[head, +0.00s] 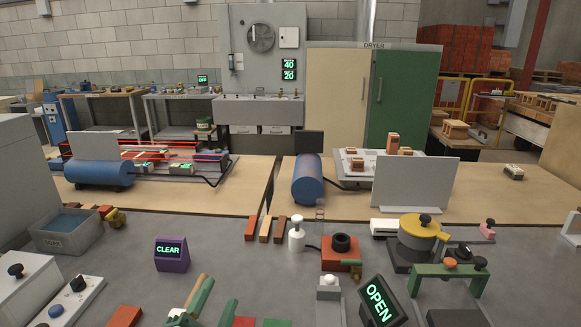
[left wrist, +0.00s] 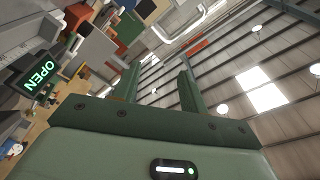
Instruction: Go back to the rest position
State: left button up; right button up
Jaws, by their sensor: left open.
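My left gripper (head: 214,294) shows at the bottom edge of the head view, left of centre. Its green fingers point up and stand apart with nothing between them. In the left wrist view the fingers of the left gripper (left wrist: 158,75) are spread and empty, with the roof behind them. My right gripper is not in view.
Near the left gripper are a purple CLEAR display (head: 171,255), an OPEN display (head: 381,302) and a red-brown brick (head: 124,316). A grey bin (head: 66,235) stands left. A yellow-topped pot (head: 420,230) and a green bridge-shaped fixture (head: 449,273) stand right.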

pick_arm(q)
jog(key=s+a+f+n+g+y, duration=0.5)
jog(key=s+a+f+g+y, duration=0.3)
jog(key=s+a+f+g, duration=0.8)
jog(key=s+d+f+h, duration=0.1)
jog(key=s+f, duration=0.2)
jog(key=f, duration=0.6)
jog(key=s+d+f+n+h, duration=0.1)
jog(key=s+f, duration=0.2)
jog(key=f, duration=0.6)
jog(key=s+d+f+h, duration=0.1)
jog(key=s+f, duration=0.1)
jog(key=f, duration=0.6)
jog(key=s+f+n+g+h, duration=0.1)
jog(key=s+f+n+g, duration=0.1)
jog(key=s+f, duration=1.3)
jog(key=s, duration=0.4)
jog(key=shift+s+d+f+n+h, duration=0.15)
jog(key=shift+s+f+n+h, duration=0.15)
jog(key=shift+f+n+h, duration=0.1)
